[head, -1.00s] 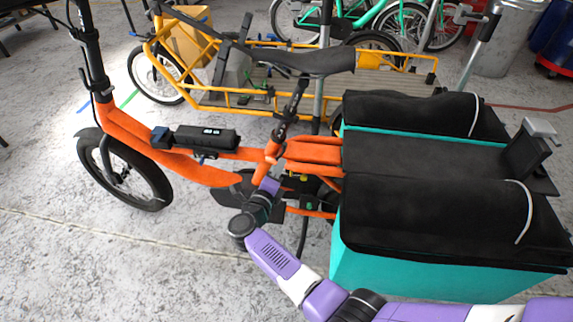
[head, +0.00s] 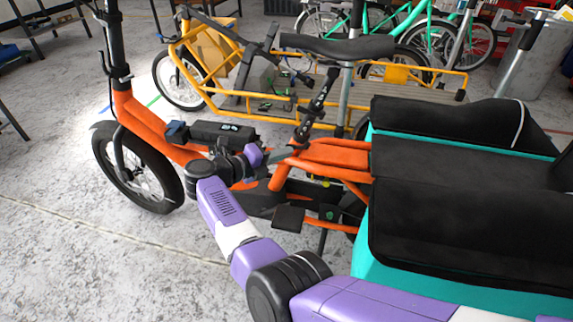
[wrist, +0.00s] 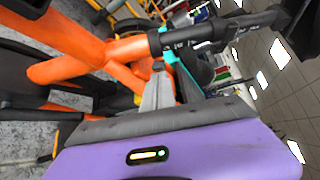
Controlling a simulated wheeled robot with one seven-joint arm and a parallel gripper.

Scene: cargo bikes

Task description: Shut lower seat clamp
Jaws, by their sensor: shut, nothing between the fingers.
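The orange cargo bike (head: 275,180) stands in front of me. Its black seat post (head: 318,105) rises from the orange tube to a black saddle (head: 338,47). The lower seat clamp (head: 300,138) is at the foot of the post; its lever position is too small to tell. In the wrist view the dark collar (wrist: 156,43) joins the orange tube, and the post runs to the upper right. My gripper (head: 291,153) is shut and empty, its grey fingers near the tube just below the clamp. They also show in the wrist view (wrist: 160,72); contact cannot be told.
Black bags over a teal box (head: 366,255) fill the right side. A yellow cargo bike (head: 215,95) stands behind. The floor at lower left is clear.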

